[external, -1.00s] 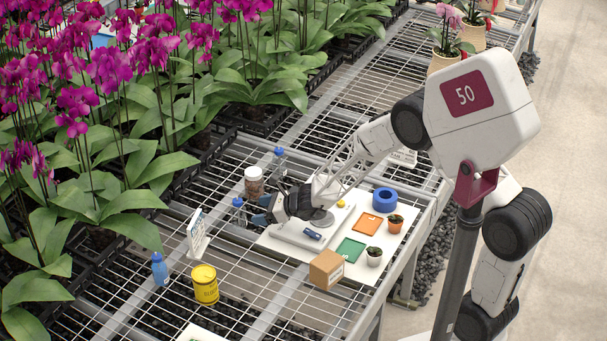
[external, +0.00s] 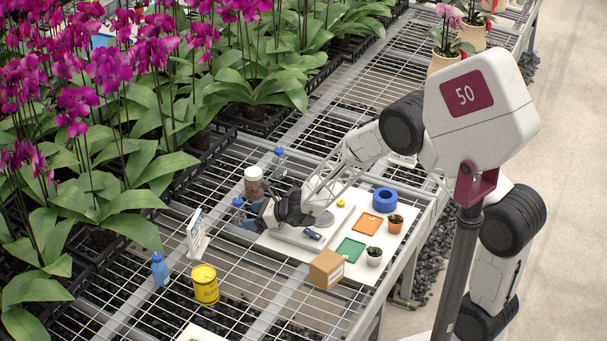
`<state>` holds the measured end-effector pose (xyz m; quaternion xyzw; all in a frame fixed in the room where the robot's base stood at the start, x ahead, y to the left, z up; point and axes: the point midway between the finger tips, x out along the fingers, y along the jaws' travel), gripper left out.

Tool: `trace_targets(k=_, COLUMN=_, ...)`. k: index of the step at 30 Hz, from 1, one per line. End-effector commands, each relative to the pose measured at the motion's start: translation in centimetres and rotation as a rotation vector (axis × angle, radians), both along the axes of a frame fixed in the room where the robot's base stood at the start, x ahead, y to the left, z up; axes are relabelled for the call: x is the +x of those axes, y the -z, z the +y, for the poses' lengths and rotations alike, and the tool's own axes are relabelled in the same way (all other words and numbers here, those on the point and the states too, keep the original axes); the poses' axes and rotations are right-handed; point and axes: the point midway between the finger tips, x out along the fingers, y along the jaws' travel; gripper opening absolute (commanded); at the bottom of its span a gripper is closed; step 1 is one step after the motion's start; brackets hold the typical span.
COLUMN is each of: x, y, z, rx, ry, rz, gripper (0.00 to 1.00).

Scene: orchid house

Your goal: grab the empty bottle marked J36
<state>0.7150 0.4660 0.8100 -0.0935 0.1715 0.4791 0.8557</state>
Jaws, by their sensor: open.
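Several bottles stand on the wire bench, and I cannot read a J36 mark on any of them. A clear bottle with a blue cap (external: 238,211) stands just left of my gripper (external: 254,216). Another blue-capped clear bottle (external: 279,158) stands farther back, behind a white-lidded jar. A solid blue bottle (external: 160,270) stands at the front left.
The white-lidded jar (external: 254,182) of brown material stands close behind my gripper. A small sign (external: 197,235) and a yellow tin (external: 205,286) stand in front. The white board (external: 345,272) holds a cardboard box (external: 326,269), small pots and a blue tape roll (external: 385,200). Orchids line the left.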

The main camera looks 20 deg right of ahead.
Motion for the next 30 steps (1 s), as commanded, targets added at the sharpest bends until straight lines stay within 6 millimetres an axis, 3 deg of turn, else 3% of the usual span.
trace_targets(k=14, x=0.2, y=0.2, z=0.4, rx=0.0, ry=0.0, rz=0.0, gripper=0.84)
trace_targets(k=30, x=2.4, y=2.0, z=3.9, rx=0.001, ry=-0.001, rz=0.0, gripper=0.84)
